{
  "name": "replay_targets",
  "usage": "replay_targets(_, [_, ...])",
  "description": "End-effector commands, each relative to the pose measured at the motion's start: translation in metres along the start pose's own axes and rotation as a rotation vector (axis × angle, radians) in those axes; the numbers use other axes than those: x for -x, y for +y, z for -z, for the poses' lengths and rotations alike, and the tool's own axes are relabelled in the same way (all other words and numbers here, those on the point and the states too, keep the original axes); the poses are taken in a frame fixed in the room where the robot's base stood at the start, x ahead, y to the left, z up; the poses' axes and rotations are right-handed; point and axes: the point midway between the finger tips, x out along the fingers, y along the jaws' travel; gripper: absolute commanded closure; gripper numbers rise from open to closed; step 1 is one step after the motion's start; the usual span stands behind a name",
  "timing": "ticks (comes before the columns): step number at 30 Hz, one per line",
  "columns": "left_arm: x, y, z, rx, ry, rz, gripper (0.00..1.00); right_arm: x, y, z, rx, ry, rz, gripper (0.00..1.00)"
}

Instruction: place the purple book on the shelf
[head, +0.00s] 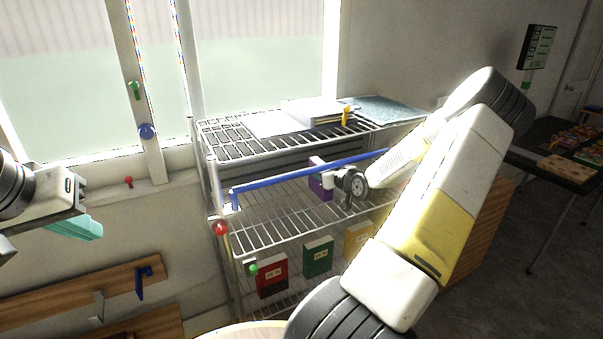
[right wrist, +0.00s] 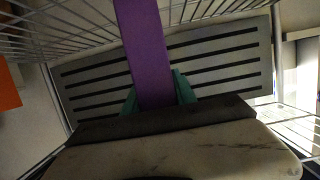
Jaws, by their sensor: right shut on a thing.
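The purple book (head: 318,181) is upright at the middle level of the metal wire shelf (head: 262,214). My right gripper (head: 332,184) reaches in from the right and is shut on the book. In the right wrist view the purple book (right wrist: 146,52) stands between the green fingers of my right gripper (right wrist: 156,96). I cannot tell whether the book's lower edge touches the wire tier. My left gripper (head: 76,227) is at the left edge of the head view, away from the shelf, with teal fingers; their gap cannot be made out.
Red (head: 272,276), green (head: 318,257) and yellow (head: 358,237) books stand on a lower tier. A blue bar (head: 300,174) crosses the shelf front near my right gripper. Papers (head: 275,124) lie on the top tier. A dark table (head: 545,150) stands right.

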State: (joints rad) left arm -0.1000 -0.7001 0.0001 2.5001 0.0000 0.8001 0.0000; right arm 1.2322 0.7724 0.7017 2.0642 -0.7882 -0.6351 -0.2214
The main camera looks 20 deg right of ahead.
Motion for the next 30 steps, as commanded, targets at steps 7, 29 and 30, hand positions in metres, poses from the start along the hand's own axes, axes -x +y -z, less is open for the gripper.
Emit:
replay_targets(7, [0.0, 0.0, 0.0, 0.0, 0.0, 0.0, 1.0, -0.023, 0.024, 0.005, 0.0, 0.002, 0.001, 1.0])
replay_targets(29, [0.0, 0.0, 0.0, 0.0, 0.0, 0.0, 1.0, -0.04, 0.031, -0.03, 0.0, 0.002, 0.001, 1.0])
replay_targets(30, [0.0, 0.0, 0.0, 0.0, 0.0, 0.0, 1.0, -0.04, 0.031, -0.032, -0.001, 0.001, 0.001, 0.66])
